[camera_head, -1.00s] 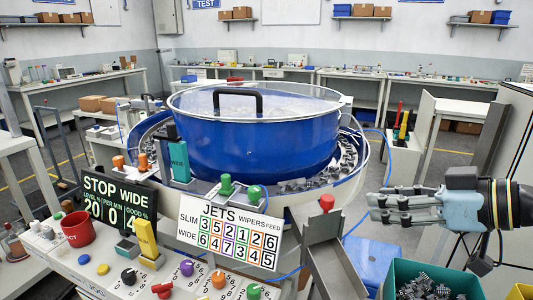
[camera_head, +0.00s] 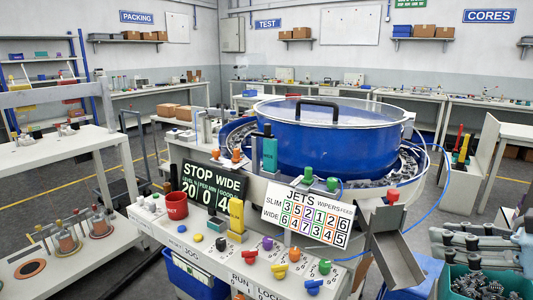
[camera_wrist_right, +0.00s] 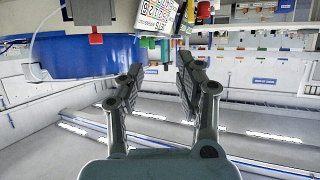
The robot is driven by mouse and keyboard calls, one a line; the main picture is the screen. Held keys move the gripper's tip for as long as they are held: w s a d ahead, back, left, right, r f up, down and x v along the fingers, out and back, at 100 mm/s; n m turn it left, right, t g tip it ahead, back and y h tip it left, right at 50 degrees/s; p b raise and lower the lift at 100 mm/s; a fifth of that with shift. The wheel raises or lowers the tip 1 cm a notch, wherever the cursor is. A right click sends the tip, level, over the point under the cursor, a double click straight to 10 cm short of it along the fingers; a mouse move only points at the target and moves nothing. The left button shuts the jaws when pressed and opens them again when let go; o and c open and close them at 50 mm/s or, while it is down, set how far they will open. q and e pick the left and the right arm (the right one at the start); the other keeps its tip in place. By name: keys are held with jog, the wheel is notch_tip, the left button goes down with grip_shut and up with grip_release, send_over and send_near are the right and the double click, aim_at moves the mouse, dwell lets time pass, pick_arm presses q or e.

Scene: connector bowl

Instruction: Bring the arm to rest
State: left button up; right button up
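My right gripper (camera_head: 478,248) is at the right edge of the head view, in front of the bowl and close to a green bin of grey connector parts. In the right wrist view its two fingers (camera_wrist_right: 158,88) stand apart with nothing between them. The blue connector bowl (camera_head: 318,148) with a clear lid and black handle stands right of the middle; its blue wall also shows in the right wrist view (camera_wrist_right: 85,62). My left gripper is in neither view.
The green bin (camera_head: 446,288) is at the lower right, near a metal chute (camera_head: 397,262). A control panel with coloured knobs, a red cup (camera_head: 176,206) and sign boards (camera_head: 214,185) fronts the bowl. A white bench (camera_head: 70,165) stands left; open floor lies between.

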jog(key=s+a+f+m+g+h, duration=0.2)
jog(key=s+f+m+g+h, duration=0.15)
jog(key=s+f, duration=0.4)
jog(key=s+a+f+m+g+h, duration=0.15)
jog(key=s+f+g+h, duration=0.3)
jog(key=s, duration=0.65)
notch_tip(320, 180, down, 31)
jog(key=s+d+g+b, duration=0.1)
jog(key=s+d+b, duration=0.15)
jog(key=b, duration=0.35)
pick_arm(q)
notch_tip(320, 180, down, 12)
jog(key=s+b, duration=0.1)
jog(key=b, duration=0.4)
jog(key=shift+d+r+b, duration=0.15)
jog(key=shift+b, duration=0.15)
pick_arm(e)
jog(key=s+f, duration=0.9)
jog(key=f, duration=0.2)
jog(key=s+d+f+g, duration=0.1)
jog(key=s+f, duration=0.8)
jog(key=f, duration=0.2)
jog(key=shift+d+f+m+g+y, duration=0.2)
jog(key=shift+m+g+y, duration=0.1)
jog(key=shift+m, duration=0.1)
jog(key=shift+o, duration=0.4)
